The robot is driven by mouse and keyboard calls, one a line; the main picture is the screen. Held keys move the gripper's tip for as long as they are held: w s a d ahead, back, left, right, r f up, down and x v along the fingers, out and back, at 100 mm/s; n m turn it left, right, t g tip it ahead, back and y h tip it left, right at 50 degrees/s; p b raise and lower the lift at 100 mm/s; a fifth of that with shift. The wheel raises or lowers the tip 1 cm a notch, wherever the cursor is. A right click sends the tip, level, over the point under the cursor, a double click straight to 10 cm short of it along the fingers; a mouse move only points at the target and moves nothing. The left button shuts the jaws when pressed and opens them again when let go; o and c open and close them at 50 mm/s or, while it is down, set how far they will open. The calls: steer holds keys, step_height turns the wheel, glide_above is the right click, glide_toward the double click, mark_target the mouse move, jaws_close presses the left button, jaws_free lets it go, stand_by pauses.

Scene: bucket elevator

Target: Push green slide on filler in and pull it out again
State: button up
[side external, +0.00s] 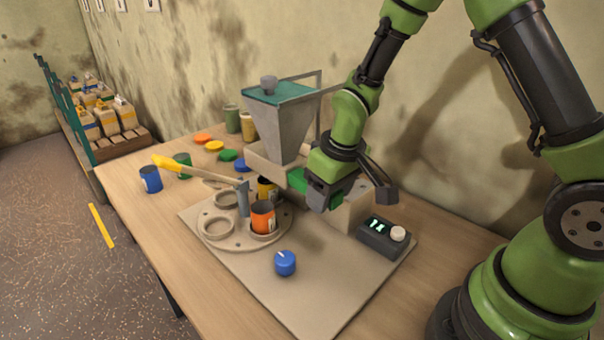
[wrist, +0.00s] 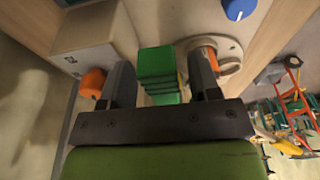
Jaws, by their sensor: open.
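The filler (side external: 280,125) is a grey hopper with a teal top on a beige body. Its green slide (side external: 299,181) sticks out at the body's front, partly hidden by my gripper. In the wrist view the green slide (wrist: 156,68) lies between my two fingers, with a visible gap on each side. My gripper (side external: 322,200) is open at the slide; in the wrist view its fingers (wrist: 165,80) are apart. An orange cup (side external: 262,220) stands in a ring of the round turntable (side external: 222,238), left of my gripper.
A blue knob (side external: 285,263) sits on the board in front. A dark display box with a white knob (side external: 382,237) stands right of my gripper. Coloured cups and lids stand behind at left.

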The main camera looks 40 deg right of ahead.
steer(key=shift+s+r, duration=0.25)
steer(key=shift+r, duration=1.05)
steer(key=shift+s+r, duration=0.25)
steer(key=shift+r, duration=1.05)
step_height(320, 180, up, 5)
steer(key=shift+r, duration=0.5)
steer(key=s+a+r+m+t+y, duration=0.1)
steer(key=s+r+m+t, duration=0.1)
steer(key=s+r, duration=0.2)
steer(key=s+a+r+m+t+y, duration=0.1)
steer(key=s+r, duration=0.4)
steer(key=s, duration=0.6)
steer(key=shift+s+a+m+t, duration=0.2)
steer(key=shift+m+t, duration=0.3)
steer(key=shift+t, duration=0.5)
